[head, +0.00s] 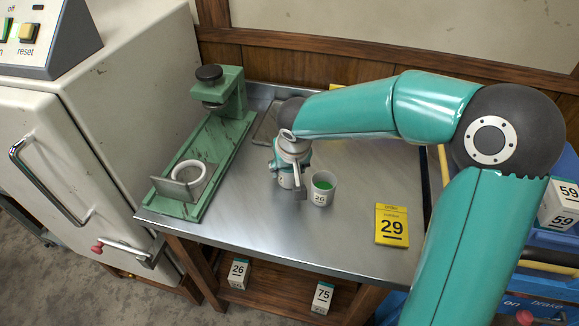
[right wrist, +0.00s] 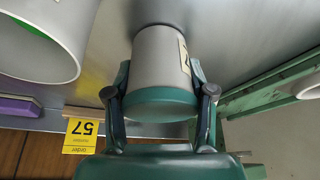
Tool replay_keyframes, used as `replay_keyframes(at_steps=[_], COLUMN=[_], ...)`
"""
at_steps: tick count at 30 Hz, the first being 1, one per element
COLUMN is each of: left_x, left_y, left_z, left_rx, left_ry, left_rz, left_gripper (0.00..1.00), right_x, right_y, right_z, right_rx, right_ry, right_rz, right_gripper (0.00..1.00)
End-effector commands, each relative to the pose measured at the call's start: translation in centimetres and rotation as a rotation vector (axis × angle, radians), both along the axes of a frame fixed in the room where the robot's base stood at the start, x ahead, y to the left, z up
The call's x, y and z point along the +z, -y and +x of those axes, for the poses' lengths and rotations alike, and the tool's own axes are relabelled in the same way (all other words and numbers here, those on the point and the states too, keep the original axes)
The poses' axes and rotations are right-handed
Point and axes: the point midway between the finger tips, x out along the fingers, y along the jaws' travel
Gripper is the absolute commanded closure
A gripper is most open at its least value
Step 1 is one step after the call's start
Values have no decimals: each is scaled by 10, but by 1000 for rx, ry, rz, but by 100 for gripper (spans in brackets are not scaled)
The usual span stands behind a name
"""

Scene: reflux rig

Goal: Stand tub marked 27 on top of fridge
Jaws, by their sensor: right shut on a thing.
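My right gripper (head: 290,183) is low over the metal table, shut on a grey tub (head: 285,181). In the right wrist view the held tub (right wrist: 160,62) sits between both fingers (right wrist: 162,110), with a dark green end facing the camera. Its label is seen edge-on, so I cannot read the number. A second tub (head: 322,189), marked 26 with green inside, stands just right of the gripper; a pale tub (right wrist: 45,40) is large at the left of the wrist view. The white fridge (head: 95,125) stands left of the table. My left gripper is not in view.
A control box (head: 45,35) with buttons occupies the fridge top's far left. A green stand (head: 215,145) with a white ring (head: 188,181) lies between fridge and tubs. Boxes 26 (head: 238,273) and 75 (head: 322,297) sit below.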

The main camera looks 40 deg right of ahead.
Motion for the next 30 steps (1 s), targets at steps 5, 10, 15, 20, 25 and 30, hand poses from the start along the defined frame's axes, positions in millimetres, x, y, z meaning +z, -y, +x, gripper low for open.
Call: replay_keyframes(at_steps=[5, 10, 15, 20, 25, 30], left_x=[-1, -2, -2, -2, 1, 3], left_y=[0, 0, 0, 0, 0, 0], left_z=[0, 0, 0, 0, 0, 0], left_rx=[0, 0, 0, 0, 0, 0], left_ry=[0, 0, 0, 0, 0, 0], left_rz=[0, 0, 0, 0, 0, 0], left_gripper=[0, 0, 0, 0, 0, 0], right_x=[0, -1, -1, -1, 4, 26], right_y=[0, 0, 0, 0, 0, -4], right_z=[0, 0, 0, 0, 0, -8], right_rx=[0, 0, 0, 0, 0, 1], right_ry=[1, 1, 1, 0, 2, 5], right_rz=[0, 0, 0, 0, -1, 0], right_gripper=[87, 31, 21, 21, 21, 21])
